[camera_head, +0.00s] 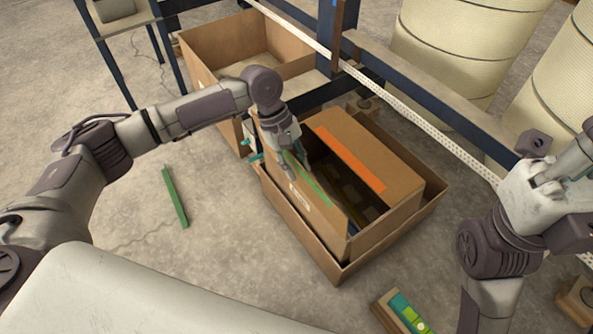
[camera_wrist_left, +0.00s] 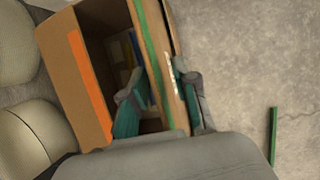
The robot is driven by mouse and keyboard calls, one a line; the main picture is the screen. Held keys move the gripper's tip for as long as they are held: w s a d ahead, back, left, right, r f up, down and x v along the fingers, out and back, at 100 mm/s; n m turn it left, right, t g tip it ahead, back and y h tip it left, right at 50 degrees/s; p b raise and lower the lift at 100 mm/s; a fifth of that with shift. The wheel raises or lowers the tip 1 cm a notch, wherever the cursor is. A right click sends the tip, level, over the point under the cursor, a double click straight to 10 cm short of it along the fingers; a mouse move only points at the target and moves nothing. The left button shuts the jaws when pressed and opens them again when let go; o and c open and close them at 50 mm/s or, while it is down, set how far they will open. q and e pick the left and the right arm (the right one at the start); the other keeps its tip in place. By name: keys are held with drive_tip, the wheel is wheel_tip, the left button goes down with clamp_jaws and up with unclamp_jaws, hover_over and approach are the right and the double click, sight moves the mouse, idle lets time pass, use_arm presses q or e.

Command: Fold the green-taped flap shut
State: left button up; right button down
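A brown cardboard box (camera_head: 392,217) sits inside a larger open tray-like box (camera_head: 432,202). Its far flap with orange tape (camera_head: 349,158) lies folded inward; it also shows in the wrist view (camera_wrist_left: 88,85). The near flap with green tape (camera_head: 318,189) stands roughly upright, leaving a dark opening between the flaps. My left gripper (camera_head: 284,168) is at the left end of this flap. In the left wrist view its fingers (camera_wrist_left: 163,92) straddle the flap, with a gap visible on the inner side. My right arm is at the right; its fingers are not clear.
Another open cardboard box (camera_head: 213,42) stands behind, beside a dark blue frame (camera_head: 395,70). A green strip (camera_head: 174,197) lies on the floor at left. A small box with green and teal items (camera_head: 405,311) is at the bottom. Large cream drums (camera_head: 452,45) stand at back right.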

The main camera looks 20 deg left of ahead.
use_arm(q)
drive_tip(key=shift+d+f, duration=0.1)
drive_tip(key=shift+f, duration=0.1)
clamp_jaws()
drive_tip(key=shift+r+p, duration=0.15)
drive_tip(key=shift+p, duration=0.2)
